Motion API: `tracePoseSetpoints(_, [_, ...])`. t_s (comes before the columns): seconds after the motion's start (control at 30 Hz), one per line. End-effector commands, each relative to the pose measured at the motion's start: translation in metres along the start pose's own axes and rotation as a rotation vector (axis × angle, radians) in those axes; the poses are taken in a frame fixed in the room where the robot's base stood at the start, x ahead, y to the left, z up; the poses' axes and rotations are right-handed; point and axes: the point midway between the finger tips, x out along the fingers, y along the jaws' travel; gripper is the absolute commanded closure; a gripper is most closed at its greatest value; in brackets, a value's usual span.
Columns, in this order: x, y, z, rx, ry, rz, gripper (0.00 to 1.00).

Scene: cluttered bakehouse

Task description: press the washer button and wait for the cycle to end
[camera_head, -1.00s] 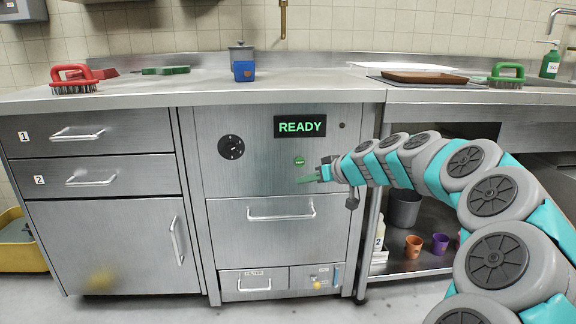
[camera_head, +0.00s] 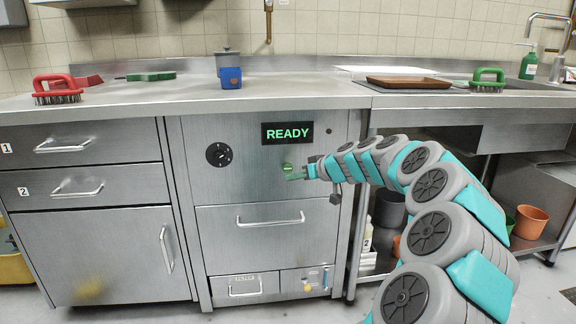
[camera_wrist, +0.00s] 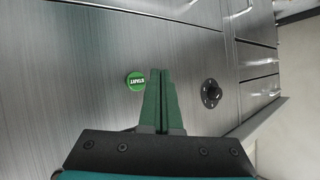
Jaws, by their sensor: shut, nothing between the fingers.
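The washer (camera_head: 240,170) is a steel front below the counter. Its display (camera_head: 287,133) reads READY in green. The round green start button (camera_head: 287,167) is below the display; in the wrist view the start button (camera_wrist: 135,80) lies just left of my fingertips. My gripper (camera_head: 290,177) is shut and empty, its green fingers close to the panel, at or just below the button. In the wrist view my gripper (camera_wrist: 158,72) points along the panel beside the button. I cannot tell whether the fingertips touch the panel.
A black dial (camera_head: 219,154) is left of the display. A drawer-like front with a handle (camera_head: 270,219) lies below. A red brush (camera_head: 57,90), blue box (camera_head: 231,78) and brown tray (camera_head: 408,82) are on the counter. An orange pot (camera_head: 530,221) stands on the right shelf.

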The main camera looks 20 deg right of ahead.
Motion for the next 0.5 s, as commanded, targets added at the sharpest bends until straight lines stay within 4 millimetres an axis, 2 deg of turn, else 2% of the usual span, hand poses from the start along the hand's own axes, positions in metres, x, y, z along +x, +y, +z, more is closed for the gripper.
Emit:
tracePoseSetpoints(0.07, [0.006,0.004,-0.008,-0.001,-0.001,0.0,1.0])
tracePoseSetpoints(0.23, [0.019,0.013,-0.012,0.0,-0.001,-0.002,1.0])
tracePoseSetpoints(0.5, [0.025,0.018,-0.019,-0.002,0.001,0.0,1.0])
